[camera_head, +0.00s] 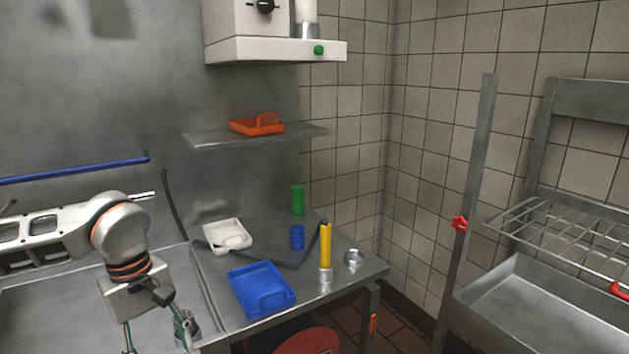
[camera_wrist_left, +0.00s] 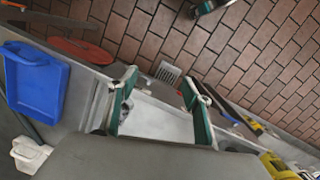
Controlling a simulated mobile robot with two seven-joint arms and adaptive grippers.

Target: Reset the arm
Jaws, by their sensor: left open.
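My left arm comes in from the left in the head view, bent at a grey and white joint. The fingertips are partly cut off at the bottom of the head view. My right gripper is in neither view.
A white tray (camera_head: 228,236), green can (camera_head: 297,199), blue cup (camera_head: 297,237) and yellow bottle (camera_head: 325,245) stand on the right-hand table. An orange tray (camera_head: 257,125) sits on the wall shelf (camera_head: 210,140). A blue rail (camera_head: 75,170) runs behind my arm. Tiled floor (camera_wrist_left: 240,60) lies beyond the counter.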

